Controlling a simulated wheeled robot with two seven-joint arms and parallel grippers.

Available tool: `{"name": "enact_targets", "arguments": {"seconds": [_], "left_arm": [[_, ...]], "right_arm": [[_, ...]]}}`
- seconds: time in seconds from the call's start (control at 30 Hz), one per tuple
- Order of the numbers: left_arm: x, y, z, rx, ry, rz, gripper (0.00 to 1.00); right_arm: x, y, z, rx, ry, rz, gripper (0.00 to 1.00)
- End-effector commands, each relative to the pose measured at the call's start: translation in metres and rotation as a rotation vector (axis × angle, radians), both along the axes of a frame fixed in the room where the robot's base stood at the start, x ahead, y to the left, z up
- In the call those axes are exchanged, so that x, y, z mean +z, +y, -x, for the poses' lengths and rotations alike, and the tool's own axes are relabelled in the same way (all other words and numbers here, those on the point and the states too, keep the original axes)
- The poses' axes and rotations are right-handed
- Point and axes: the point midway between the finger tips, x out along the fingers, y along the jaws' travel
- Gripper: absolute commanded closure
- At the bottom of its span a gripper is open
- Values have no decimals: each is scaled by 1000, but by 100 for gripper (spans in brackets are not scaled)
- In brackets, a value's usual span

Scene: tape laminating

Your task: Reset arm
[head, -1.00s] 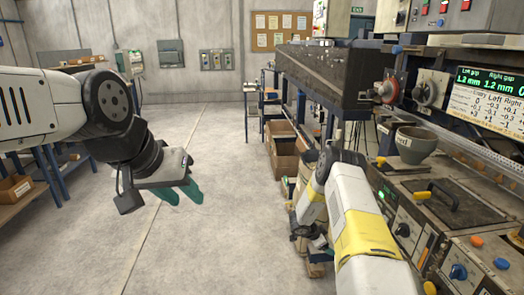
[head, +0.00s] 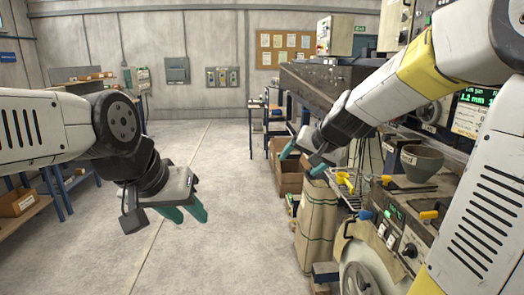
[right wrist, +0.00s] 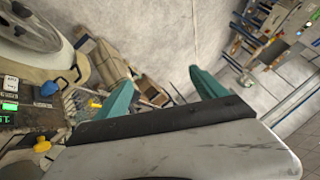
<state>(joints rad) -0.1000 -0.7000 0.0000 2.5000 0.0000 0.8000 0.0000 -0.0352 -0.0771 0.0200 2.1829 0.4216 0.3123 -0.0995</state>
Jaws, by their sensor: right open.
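My left gripper (head: 188,212) hangs over the bare floor at the left of the head view. Its two green fingers look parted, with nothing between them. My right gripper (head: 303,163) is raised in front of the machine on the right, its green fingers apart and empty. In the right wrist view its open fingers (right wrist: 160,92) point out over the floor and the boxes. My right arm crosses the head view from the upper right and hides part of the machine.
The machine bench (head: 425,200) with knobs, a grey bowl (head: 421,163) and a yellow scoop (head: 345,181) stands at the right. A brown sack (head: 317,225) and cardboard boxes (head: 291,180) stand beside it. A shelf with a carton (head: 15,203) is at the left. The middle floor is clear.

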Motion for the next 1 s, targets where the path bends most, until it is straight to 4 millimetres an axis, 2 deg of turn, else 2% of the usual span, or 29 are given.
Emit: {"name": "enact_targets", "arguments": {"seconds": [0.03,0.2,0.3,0.43,0.5,0.6,1.0], "left_arm": [[0,0,0,0,0,0,64],[0,0,0,0,0,0,64],[0,0,0,0,0,0,64],[0,0,0,0,0,0,64],[0,0,0,0,0,0,64],[0,0,0,0,0,0,64],[0,0,0,0,0,0,64]], "right_arm": [[12,1,29,38,-1,23,19],[19,-5,123,150,43,126,19],[14,-13,171,193,72,189,19],[5,-24,214,222,104,253,19],[0,-29,229,230,117,276,19],[-3,-32,239,235,128,293,19],[-4,-33,241,236,129,296,19]]}}
